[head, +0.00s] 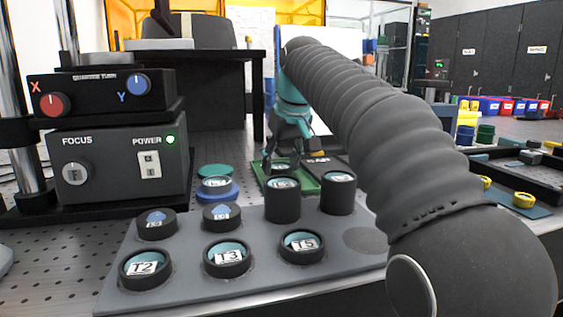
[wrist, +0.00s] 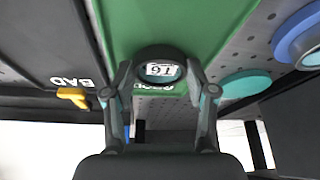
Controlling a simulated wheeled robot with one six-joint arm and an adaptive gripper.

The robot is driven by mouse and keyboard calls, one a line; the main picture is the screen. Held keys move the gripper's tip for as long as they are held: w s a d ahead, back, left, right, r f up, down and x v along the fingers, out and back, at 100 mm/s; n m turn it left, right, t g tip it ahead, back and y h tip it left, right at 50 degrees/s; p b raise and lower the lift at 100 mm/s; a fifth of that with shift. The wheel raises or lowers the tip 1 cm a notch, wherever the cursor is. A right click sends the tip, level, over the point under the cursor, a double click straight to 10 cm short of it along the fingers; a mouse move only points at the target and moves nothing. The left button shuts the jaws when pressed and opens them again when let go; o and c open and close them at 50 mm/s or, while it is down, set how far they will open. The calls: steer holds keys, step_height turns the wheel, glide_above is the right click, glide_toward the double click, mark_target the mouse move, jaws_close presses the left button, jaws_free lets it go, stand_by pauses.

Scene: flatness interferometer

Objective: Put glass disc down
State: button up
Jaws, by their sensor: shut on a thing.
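My gripper (head: 281,160) is shut on a glass disc (wrist: 160,70) in a dark round mount with a white label. In the wrist view the two fingers of my gripper (wrist: 160,82) clasp the mount from both sides. The disc is over the green GOOD tray (wrist: 225,32), near its lettered edge. In the head view the green tray (head: 307,190) lies behind the grey rack, partly hidden by tall mounts. I cannot tell whether the disc touches the tray.
The black BAD tray (wrist: 45,55) adjoins the green one, with a yellow piece (wrist: 74,97) at its edge. A grey rack (head: 185,280) holds several mounted discs in front. A blue stand (head: 217,193) and a teal disc (head: 215,170) stand left. The control box (head: 118,165) is further left.

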steer(key=o, duration=1.3)
steer(key=shift+f, duration=0.1)
steer(key=p+v, duration=0.1)
steer(key=v, duration=1.1)
